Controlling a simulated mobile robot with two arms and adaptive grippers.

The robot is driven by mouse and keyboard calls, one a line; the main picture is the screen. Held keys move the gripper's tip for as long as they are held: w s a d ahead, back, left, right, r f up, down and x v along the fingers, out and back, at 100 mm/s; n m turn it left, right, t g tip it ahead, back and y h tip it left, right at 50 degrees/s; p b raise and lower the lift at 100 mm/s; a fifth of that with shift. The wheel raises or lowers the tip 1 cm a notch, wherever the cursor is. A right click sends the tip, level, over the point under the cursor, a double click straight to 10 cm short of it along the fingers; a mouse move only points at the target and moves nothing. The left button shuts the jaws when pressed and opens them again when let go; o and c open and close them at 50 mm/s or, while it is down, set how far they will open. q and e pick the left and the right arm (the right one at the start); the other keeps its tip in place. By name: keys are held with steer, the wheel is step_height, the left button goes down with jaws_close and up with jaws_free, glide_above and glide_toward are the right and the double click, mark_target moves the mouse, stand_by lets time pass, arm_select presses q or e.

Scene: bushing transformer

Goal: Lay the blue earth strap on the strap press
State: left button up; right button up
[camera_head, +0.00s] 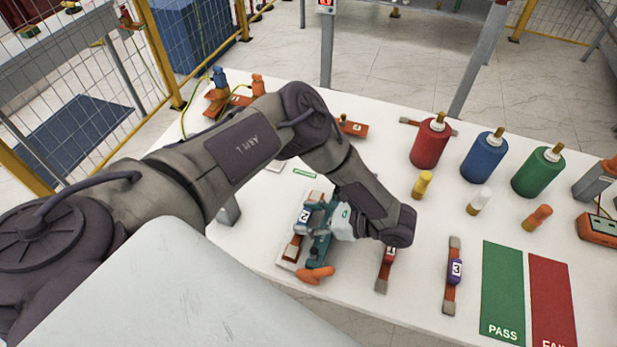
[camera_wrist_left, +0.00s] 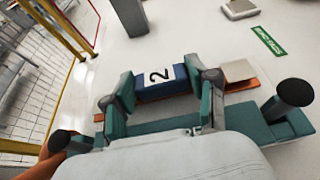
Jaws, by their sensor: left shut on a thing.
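The blue earth strap (camera_head: 304,216) has a blue sleeve numbered 2 on a copper strip. My left gripper (camera_head: 317,228) is shut on its sleeve, with teal pads at both sleeve ends in the wrist view (camera_wrist_left: 166,92). A teal bar with black knobs (camera_wrist_left: 285,125) crosses the near side in the wrist view. My right gripper is out of view.
A red strap 1 (camera_head: 388,257) and a purple strap 3 (camera_head: 455,268) lie to the right. Beyond are red (camera_head: 429,145), blue (camera_head: 482,158) and green (camera_head: 538,172) bushings. PASS (camera_head: 503,285) and red (camera_head: 552,300) mats lie at the front right.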

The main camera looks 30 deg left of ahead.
arm_select(q)
steer(key=shift+f, duration=0.2)
stand_by(0.3)
steer(key=o, duration=1.3)
steer(key=v, duration=1.2)
